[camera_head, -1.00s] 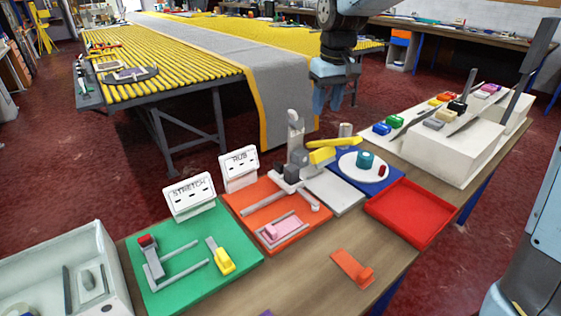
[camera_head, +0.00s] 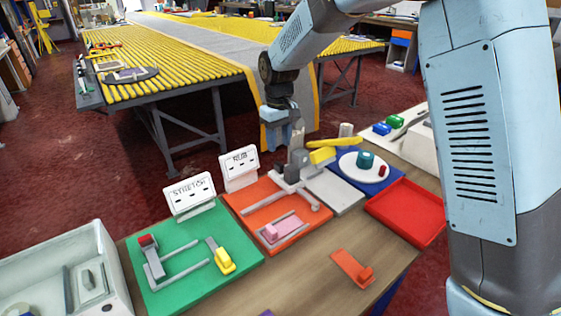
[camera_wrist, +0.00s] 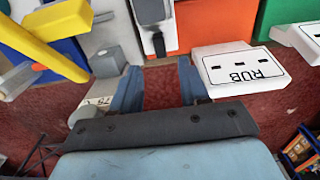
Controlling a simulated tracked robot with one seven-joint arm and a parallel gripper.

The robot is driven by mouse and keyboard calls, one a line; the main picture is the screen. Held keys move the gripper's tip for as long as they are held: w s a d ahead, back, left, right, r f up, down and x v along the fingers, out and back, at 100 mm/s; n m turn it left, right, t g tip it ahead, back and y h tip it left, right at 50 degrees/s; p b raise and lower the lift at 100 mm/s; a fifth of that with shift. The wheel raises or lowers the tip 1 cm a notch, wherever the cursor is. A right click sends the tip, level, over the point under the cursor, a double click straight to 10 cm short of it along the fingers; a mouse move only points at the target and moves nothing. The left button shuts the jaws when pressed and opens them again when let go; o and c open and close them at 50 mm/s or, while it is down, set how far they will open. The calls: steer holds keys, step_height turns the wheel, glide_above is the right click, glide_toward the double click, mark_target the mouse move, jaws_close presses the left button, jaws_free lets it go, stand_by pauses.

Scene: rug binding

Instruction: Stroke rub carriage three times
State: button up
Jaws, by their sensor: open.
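The rub station is an orange board (camera_head: 243,194) on the table, with a white RUB sign (camera_head: 239,168) behind it. A pink rub carriage (camera_head: 282,229) with a block on it sits in a grey-railed track on the board's near part. My gripper (camera_head: 281,134) hangs above and behind the far end of the board, near a grey and white upright device (camera_head: 296,158). It is open and apart from the carriage. In the wrist view my two blue fingers (camera_wrist: 160,88) are spread with nothing between them, and the RUB sign (camera_wrist: 243,70) is at their right. The carriage is not clearly seen there.
A green board (camera_head: 200,285) with a STRETCH sign (camera_head: 190,195) lies to the left. A yellow-handled tool (camera_head: 335,143), a blue mat (camera_head: 376,182) and a red tray (camera_head: 436,213) are to the right. An orange piece (camera_head: 352,268) lies on the bare near table.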

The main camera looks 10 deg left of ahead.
mark_target(279, 163)
step_height(279, 163, down, 8)
steer(key=shift+r, duration=0.2)
steer(key=shift+c, duration=0.2)
jaws_close()
stand_by(0.3)
